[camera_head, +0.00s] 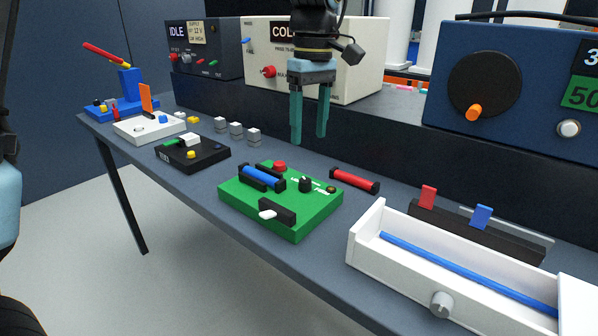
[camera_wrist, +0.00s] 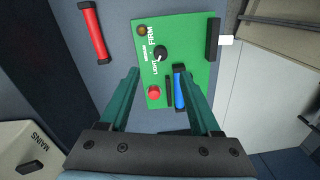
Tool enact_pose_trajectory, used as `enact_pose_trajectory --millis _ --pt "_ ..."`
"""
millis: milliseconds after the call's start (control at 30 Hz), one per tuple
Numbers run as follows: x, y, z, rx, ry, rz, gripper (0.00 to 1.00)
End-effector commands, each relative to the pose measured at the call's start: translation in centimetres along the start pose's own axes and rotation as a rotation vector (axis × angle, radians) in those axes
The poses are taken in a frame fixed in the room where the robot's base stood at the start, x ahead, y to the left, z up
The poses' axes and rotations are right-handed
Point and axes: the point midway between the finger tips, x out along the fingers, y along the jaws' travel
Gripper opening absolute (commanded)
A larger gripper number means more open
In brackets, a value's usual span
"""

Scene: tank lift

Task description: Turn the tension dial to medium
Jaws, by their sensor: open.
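The tension dial is a small black knob (camera_head: 305,184) on a green board (camera_head: 328,211). In the wrist view the knob (camera_wrist: 160,53) has LIGHT and FIRM printed beside it, with a smaller word between them. I cannot tell clearly which mark it points to. My gripper (camera_head: 309,137) is open and empty, pointing down above the back of the board, apart from the dial. In the wrist view, the knob lies just beyond the fingertips (camera_wrist: 157,70).
The board also carries a red button (camera_head: 280,166), a blue cylinder (camera_head: 262,177) and a white-tipped lever (camera_head: 268,214). A red cylinder (camera_head: 355,181) lies behind it. A white trough (camera_head: 400,244) stands right. Instrument boxes line the back, including a blue one (camera_head: 440,112).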

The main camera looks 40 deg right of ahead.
Motion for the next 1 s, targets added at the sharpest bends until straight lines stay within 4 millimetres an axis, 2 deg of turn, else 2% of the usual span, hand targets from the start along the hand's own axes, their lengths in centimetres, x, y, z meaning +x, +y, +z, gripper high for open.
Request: enact_pose_trajectory --millis 167,400,600,767,1000 --pt "2.5 -0.1 0.0 0.0 -0.002 -0.005 0.64" --pt "7.0 -0.2 -0.1 0.0 -0.001 -0.005 0.64" --pt "9.5 -0.2 -0.1 0.0 0.0 -0.003 0.64" --pt "10.3 -0.1 -0.1 0.0 0.001 0.0 0.64" --pt "10.4 -0.1 -0.1 0.0 0.001 0.0 0.64"
